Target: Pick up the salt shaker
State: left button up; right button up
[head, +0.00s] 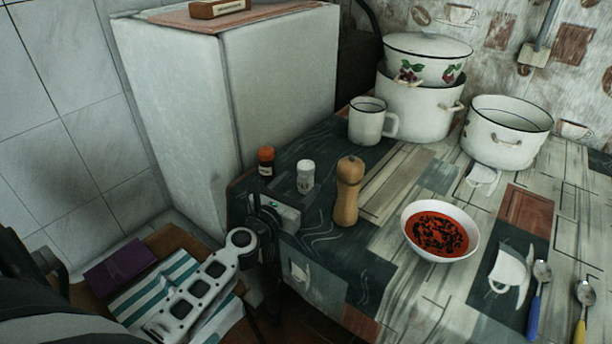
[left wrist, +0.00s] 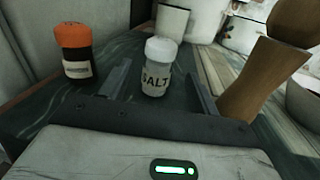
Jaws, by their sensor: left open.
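The salt shaker (head: 305,177) is a small clear shaker with a white cap, upright on the table near its left end. In the left wrist view the salt shaker (left wrist: 157,68) reads "SALT" and stands ahead, between the lines of the two fingers. My left gripper (head: 290,197) is open and empty, just in front of the shaker. In the left wrist view its fingers (left wrist: 160,88) are spread apart, with the shaker at or just beyond their tips; I cannot tell exactly which. My right gripper does not show.
An orange-capped dark jar (head: 266,161) stands left of the shaker. A wooden pepper mill (head: 348,190) stands close on the right. A white mug (head: 368,122) is behind, and a bowl of red soup (head: 440,231) is farther right. A white fridge (head: 190,100) borders the table's left side.

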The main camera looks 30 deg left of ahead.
aim_at(302, 178)
pick_arm(q)
jog(key=w, duration=0.4)
jog(key=shift+w+a+r, duration=0.2)
jog(key=shift+w+a, duration=0.1)
jog(key=shift+w, duration=0.1)
jog(key=c, duration=1.2)
jog(key=shift+o, duration=0.2)
